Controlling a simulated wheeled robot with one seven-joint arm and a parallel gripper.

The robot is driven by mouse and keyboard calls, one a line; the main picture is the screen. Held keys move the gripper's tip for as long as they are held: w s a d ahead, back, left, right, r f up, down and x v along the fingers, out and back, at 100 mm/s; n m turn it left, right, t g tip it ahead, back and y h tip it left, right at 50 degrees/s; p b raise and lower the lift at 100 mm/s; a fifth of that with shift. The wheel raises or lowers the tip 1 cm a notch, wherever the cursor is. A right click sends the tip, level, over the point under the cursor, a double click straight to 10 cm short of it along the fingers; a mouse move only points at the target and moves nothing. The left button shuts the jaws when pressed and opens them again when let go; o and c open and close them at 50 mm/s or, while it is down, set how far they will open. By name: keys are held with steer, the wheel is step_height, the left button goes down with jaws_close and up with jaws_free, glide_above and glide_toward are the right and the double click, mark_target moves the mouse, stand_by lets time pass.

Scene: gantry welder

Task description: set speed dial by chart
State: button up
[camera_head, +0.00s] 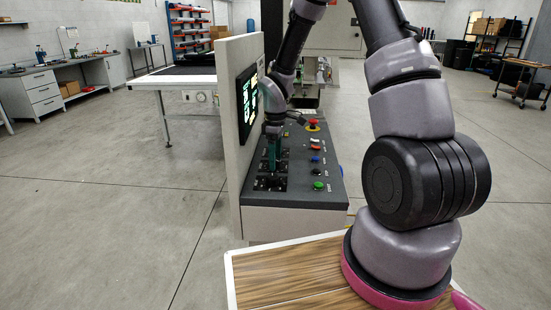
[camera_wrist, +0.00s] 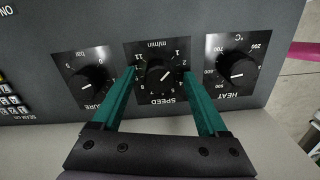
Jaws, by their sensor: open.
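The speed dial (camera_wrist: 160,74) is a black knob on a square black plate marked "SPEED" and "m/min", upside down in the wrist view. Its white mark points to the upper right of that picture, towards the low numbers. My gripper (camera_wrist: 160,76) is open, its two teal fingers on either side of the dial; I cannot tell whether they touch the knob. In the head view my gripper (camera_head: 272,160) points down at the console's dial row. A lit screen (camera_head: 247,103) stands on the upright panel, its text unreadable. I cannot make out a chart.
The pressure dial (camera_wrist: 93,76) and heat dial (camera_wrist: 237,73) flank the speed dial closely. The upright panel (camera_head: 234,150) stands close left of my gripper.

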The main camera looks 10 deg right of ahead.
jaws_close()
steer(key=shift+m, duration=0.3)
steer(key=m, duration=0.4)
steer(key=shift+m, duration=0.3)
steer(key=m, duration=0.5)
steer(key=shift+m, duration=0.3)
stand_by(0.4)
jaws_free()
